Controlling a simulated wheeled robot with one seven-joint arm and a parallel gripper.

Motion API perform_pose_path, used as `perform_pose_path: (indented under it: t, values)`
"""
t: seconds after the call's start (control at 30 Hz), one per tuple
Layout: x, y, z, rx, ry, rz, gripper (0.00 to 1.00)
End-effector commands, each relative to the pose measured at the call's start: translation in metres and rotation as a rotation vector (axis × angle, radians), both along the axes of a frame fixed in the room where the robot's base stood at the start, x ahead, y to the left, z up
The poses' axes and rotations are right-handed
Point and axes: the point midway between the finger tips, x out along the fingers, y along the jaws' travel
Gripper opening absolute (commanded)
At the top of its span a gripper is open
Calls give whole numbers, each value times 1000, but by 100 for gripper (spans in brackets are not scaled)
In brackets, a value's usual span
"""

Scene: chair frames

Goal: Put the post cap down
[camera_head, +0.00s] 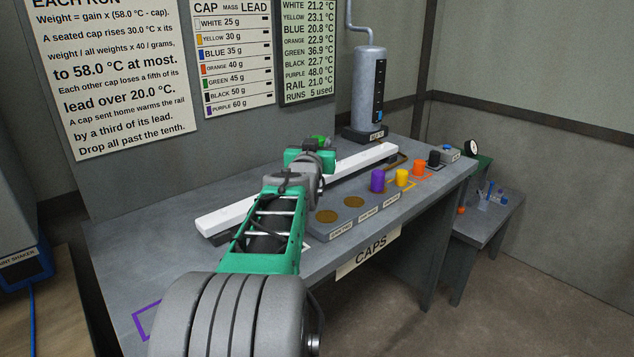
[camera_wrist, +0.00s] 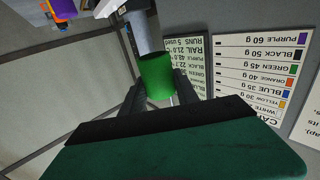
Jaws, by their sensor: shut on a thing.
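The post cap in my gripper is green. In the wrist view the green cap (camera_wrist: 157,84) sits between the two dark fingers of my gripper (camera_wrist: 158,92), which is shut on it. In the head view my gripper (camera_head: 312,147) is above the far side of the grey bench, near the white rail (camera_head: 365,163). Only a bit of the green cap (camera_head: 321,140) shows there, partly hidden behind my gripper. I cannot tell exactly how high it is held. The caps tray (camera_head: 338,229) has two bare brown round spots at its left end.
A purple cap (camera_head: 377,181), yellow cap (camera_head: 402,177), orange cap (camera_head: 419,168) and black cap (camera_head: 434,158) stand in a row to the right. A grey cylinder (camera_head: 369,90) stands behind the rail. A purple outline (camera_head: 146,321) marks the bench's clear front left.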

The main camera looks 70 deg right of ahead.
Motion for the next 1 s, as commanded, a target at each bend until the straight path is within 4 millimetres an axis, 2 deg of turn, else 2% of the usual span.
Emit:
perform_pose_path:
  t: [0.03,0.1,0.2,0.27,0.47,0.53,0.6,0.8,0.93,1.0]
  values:
    - [-16,-6,2,-2,-2,-28,0]
    - [-29,-11,5,1,-4,-52,0]
    - [-29,-15,5,2,-4,-61,0]
    - [-17,-18,-1,4,-2,-59,0]
    - [40,-29,-25,3,-1,-56,0]
    - [59,-33,-35,4,-1,-57,0]
    - [71,-36,-54,5,-1,-59,0]
    - [93,-42,-81,1,-3,-61,0]
    - [104,-44,-95,2,-3,-61,0]
    - [102,-44,-110,4,0,-63,0]
